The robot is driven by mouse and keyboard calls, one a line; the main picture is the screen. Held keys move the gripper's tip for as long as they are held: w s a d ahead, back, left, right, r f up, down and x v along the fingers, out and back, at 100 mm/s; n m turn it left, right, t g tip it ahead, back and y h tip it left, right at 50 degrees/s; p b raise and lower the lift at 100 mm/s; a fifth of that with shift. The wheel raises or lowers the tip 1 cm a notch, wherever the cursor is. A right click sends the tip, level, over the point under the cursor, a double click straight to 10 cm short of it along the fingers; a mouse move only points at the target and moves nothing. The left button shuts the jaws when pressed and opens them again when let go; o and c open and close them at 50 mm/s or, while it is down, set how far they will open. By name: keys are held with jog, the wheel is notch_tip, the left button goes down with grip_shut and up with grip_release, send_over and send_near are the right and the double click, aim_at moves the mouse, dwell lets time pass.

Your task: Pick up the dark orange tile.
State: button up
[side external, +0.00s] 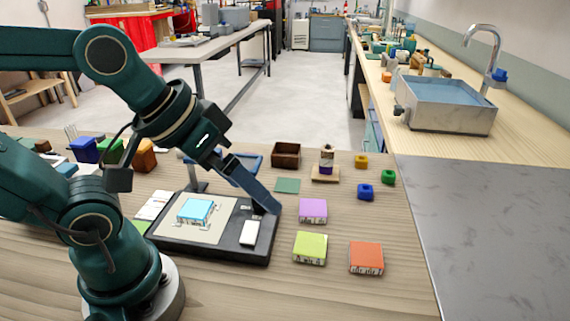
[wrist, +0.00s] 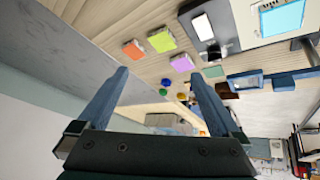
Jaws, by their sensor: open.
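The dark orange tile (side external: 366,256) lies flat on the wooden table at the front right, with pale patterned sides. It also shows in the wrist view (wrist: 133,49), beyond my fingertips and left of the lime tile. My gripper (side external: 268,203) hangs over the right part of the black tray, to the left of and behind the orange tile, well apart from it. In the wrist view my gripper's two fingers (wrist: 158,74) are spread wide with nothing between them.
A lime tile (side external: 310,247) lies left of the orange one, and a purple tile (side external: 313,210) behind it. The black tray (side external: 190,243) holds a light-blue-topped tile (side external: 196,211) and a white block (side external: 250,232). Small blue (side external: 364,191) and green pieces stand behind. Table around the orange tile is clear.

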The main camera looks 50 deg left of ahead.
jog(key=shift+s+a+f+m+g+y, duration=0.2)
jog(key=shift+s+a+f+m+y, duration=0.15)
jog(key=shift+s+a, duration=0.25)
jog(key=shift+s+a+f+m+g+y, duration=0.15)
jog(key=shift+s+a+f+m+g, duration=0.1)
jog(key=shift+s+a+f, duration=0.3)
jog(key=shift+d+r, duration=0.1)
jog(key=shift+r, duration=0.05)
